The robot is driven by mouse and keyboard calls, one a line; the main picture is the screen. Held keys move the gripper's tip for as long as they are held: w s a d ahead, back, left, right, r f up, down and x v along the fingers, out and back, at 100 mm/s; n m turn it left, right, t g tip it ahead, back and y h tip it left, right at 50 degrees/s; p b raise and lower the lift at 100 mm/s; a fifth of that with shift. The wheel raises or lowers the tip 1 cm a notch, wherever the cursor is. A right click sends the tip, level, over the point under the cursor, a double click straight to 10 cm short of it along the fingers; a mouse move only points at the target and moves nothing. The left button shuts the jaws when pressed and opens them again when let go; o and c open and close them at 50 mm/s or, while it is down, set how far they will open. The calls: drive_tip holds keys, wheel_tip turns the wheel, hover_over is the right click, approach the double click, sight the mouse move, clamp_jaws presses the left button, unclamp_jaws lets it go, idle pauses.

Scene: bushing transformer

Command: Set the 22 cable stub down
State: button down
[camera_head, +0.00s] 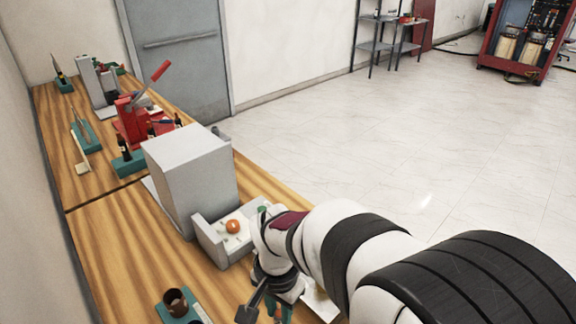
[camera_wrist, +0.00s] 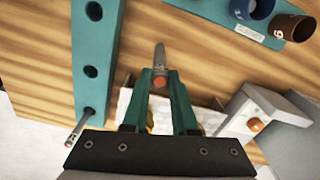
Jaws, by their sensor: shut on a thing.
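My gripper (camera_wrist: 160,78) has teal fingers, and they are shut on a short stub with a copper-orange end face and a grey length beyond it. I take it as the 22 cable stub (camera_wrist: 160,54); no number is readable on it. It points away from my wrist over the wooden bench. A teal rack (camera_wrist: 92,28) with a row of round holes lies to the left of it. A stub with a pale, marked end (camera_wrist: 72,142) is at the rack's near hole. In the head view my gripper is low at the centre, mostly hidden by my arm.
A teal holder (camera_wrist: 222,20) carries a blue cup and a brown cup (camera_wrist: 292,28); the brown cup also shows in the head view (camera_head: 176,301). A grey box (camera_head: 190,175) and a pale housing with an orange button (camera_head: 233,227) stand nearby. Bare wood (camera_wrist: 195,60) lies between rack and holder.

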drive_tip(key=shift+f, duration=0.85)
drive_tip(key=c, duration=0.7)
unclamp_jaws()
wheel_tip(320, 180, up, 12)
drive_tip(key=s+d+f+y, duration=0.1)
drive_tip(key=s+d, duration=0.3)
drive_tip(key=s, duration=0.4)
drive_tip(key=s+d+f, duration=0.2)
drive_tip(key=s+d, duration=0.3)
drive_tip(key=s, duration=0.3)
drive_tip(key=shift+d+n+y, duration=0.2)
drive_tip(key=shift+n+y, duration=0.2)
